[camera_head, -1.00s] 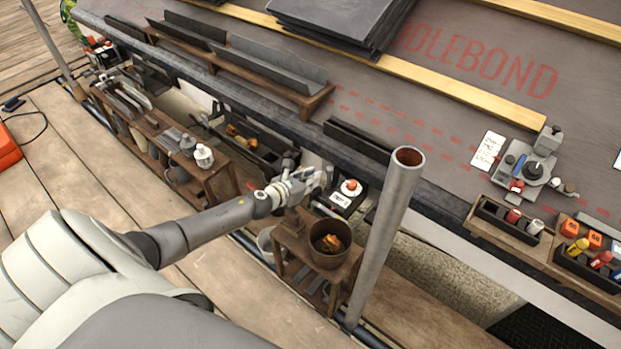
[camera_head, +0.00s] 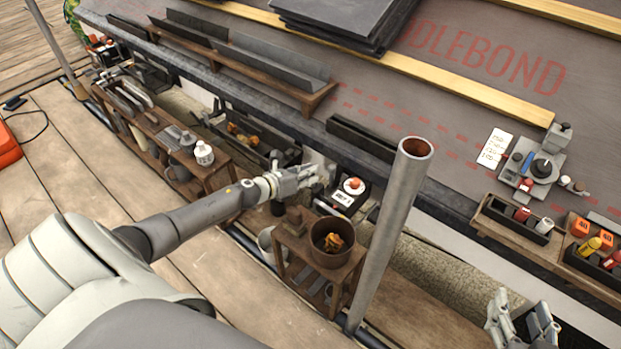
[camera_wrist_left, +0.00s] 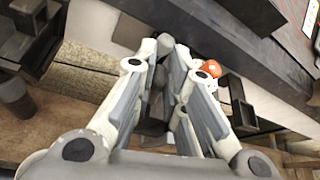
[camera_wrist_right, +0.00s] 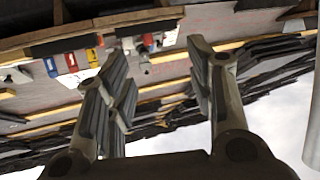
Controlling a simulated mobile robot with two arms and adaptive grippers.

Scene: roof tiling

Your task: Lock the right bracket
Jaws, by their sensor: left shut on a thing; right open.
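A black bracket-like fixture (camera_head: 358,203) with a round white dial, a red knob (camera_head: 354,184) and a white label sits at the roof edge. I cannot be sure that it is the right bracket. My left gripper (camera_head: 318,175) is just left of it, shut on a dark grey thing (camera_wrist_left: 155,108) mostly hidden by the fingers. The red knob also shows beyond the fingers in the left wrist view (camera_wrist_left: 210,68). My right gripper (camera_head: 524,322) is open and empty at the bottom right; its spread fingers show in the right wrist view (camera_wrist_right: 165,85).
A grey upright pole (camera_head: 390,235) stands between my grippers. A wooden stand (camera_head: 290,245) with a brown pot (camera_head: 332,258) is below my left gripper.

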